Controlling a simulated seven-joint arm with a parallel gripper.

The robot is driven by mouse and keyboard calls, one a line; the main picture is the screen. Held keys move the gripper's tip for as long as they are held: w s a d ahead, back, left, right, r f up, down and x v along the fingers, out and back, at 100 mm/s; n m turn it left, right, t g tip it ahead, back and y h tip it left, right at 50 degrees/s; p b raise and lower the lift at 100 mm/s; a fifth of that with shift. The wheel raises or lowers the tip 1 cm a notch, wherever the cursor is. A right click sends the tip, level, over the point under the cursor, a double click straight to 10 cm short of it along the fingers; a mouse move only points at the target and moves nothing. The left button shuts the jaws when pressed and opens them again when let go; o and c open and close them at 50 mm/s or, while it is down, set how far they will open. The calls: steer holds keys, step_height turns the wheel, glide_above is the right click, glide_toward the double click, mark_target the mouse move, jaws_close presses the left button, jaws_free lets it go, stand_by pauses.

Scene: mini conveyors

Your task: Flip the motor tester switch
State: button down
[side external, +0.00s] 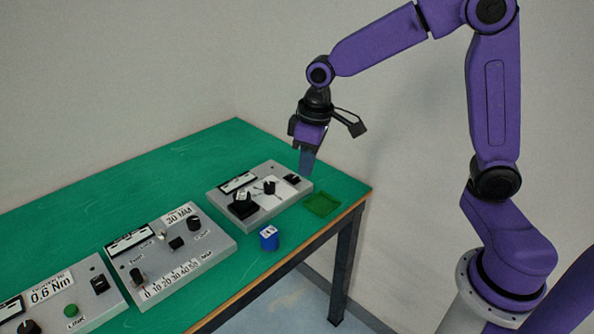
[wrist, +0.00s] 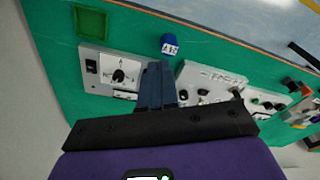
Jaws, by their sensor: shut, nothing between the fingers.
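A grey tester box (side external: 262,210) stands on the green table nearest my gripper. It carries a black holder, a black knob on a white dial and a small black switch (side external: 292,179) at its right end. The wrist view shows the box (wrist: 104,56) with the switch (wrist: 91,66) and the knob. I cannot read a label naming it as the motor tester, nor the switch's position. My gripper (side external: 306,173) is shut and empty, pointing down just behind the switch end. Whether it touches the box is unclear. In the wrist view my fingers (wrist: 158,68) hide part of the box.
A green tray (side external: 321,204) lies right of the box near the table edge. A blue block (side external: 269,238) sits in front of it. Grey boxes marked 30 MM (side external: 205,248) and 0.6 Nm (side external: 98,309) stand to the left. The table's back is clear.

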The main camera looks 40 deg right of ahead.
steer(key=w+d+f+m, duration=0.2)
steer(key=w+d, duration=0.6)
steer(key=w+d+f+m+t, duration=0.1)
steer(key=w+d+f+m, duration=0.2)
steer(key=w+d, duration=0.4)
steer(key=shift+w+d+f+m+h, duration=0.2)
steer(key=shift+w+d+m+h, duration=0.15)
steer(key=shift+w, duration=0.9)
glide_above(296, 178)
step_height(296, 178, down, 12)
steer(key=shift+s+f, duration=0.2)
steer(key=shift+f, duration=0.65)
